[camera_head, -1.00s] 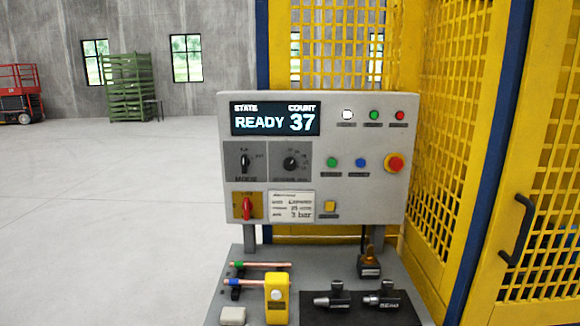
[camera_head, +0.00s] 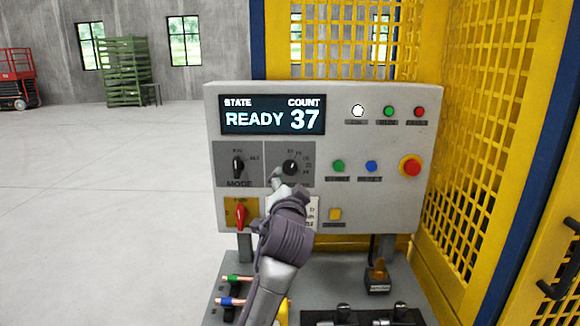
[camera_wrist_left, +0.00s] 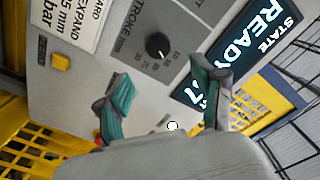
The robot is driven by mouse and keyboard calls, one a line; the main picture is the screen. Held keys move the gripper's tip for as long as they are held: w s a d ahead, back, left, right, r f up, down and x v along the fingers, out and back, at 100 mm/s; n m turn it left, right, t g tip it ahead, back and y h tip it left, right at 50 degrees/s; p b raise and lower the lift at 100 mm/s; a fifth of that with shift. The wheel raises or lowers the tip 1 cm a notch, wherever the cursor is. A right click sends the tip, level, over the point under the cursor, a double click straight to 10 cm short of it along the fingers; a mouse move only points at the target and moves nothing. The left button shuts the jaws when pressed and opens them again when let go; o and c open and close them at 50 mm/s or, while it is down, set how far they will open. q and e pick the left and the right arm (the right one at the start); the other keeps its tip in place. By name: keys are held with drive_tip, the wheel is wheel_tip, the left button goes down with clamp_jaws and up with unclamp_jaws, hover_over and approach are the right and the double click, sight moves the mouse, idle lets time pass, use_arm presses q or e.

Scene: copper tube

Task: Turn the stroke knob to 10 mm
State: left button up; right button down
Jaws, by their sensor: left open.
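The stroke knob (camera_head: 291,167) is a small black round knob on a dark grey plate of the panel, with scale numbers partly around it. It also shows in the left wrist view (camera_wrist_left: 157,46), with a light pointer mark, but I cannot read its setting surely. My left gripper (camera_head: 277,183) is just below and in front of the knob. In the left wrist view its two teal-padded fingers (camera_wrist_left: 161,80) are spread apart and empty, with the knob ahead of the gap, not touched. My right gripper is out of view.
The mode switch (camera_head: 238,167) and red switch (camera_head: 240,214) are left of my arm. Green (camera_head: 338,166) and blue (camera_head: 371,167) buttons and the red stop button (camera_head: 411,167) are to the right. The display (camera_head: 272,115) reads READY 37. Yellow mesh fencing (camera_head: 480,120) stands right.

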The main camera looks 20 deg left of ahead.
sight(290, 170)
use_arm(q)
drive_tip(key=p+x, duration=0.1)
drive_tip(key=x, duration=0.3)
drive_tip(key=shift+w+a+f, duration=0.15)
drive_tip(key=shift+w, duration=0.15)
drive_tip(key=shift+p+x, duration=0.35)
drive_tip(key=shift+x, duration=0.9)
drive_tip(key=shift+w+a, duration=0.1)
drive_tip(key=shift+w, duration=0.25)
drive_tip(key=shift+w+a+f, duration=0.1)
drive_tip(key=shift+w, duration=0.45)
drive_tip(key=c, duration=1.1)
drive_tip(key=shift+c, duration=0.2)
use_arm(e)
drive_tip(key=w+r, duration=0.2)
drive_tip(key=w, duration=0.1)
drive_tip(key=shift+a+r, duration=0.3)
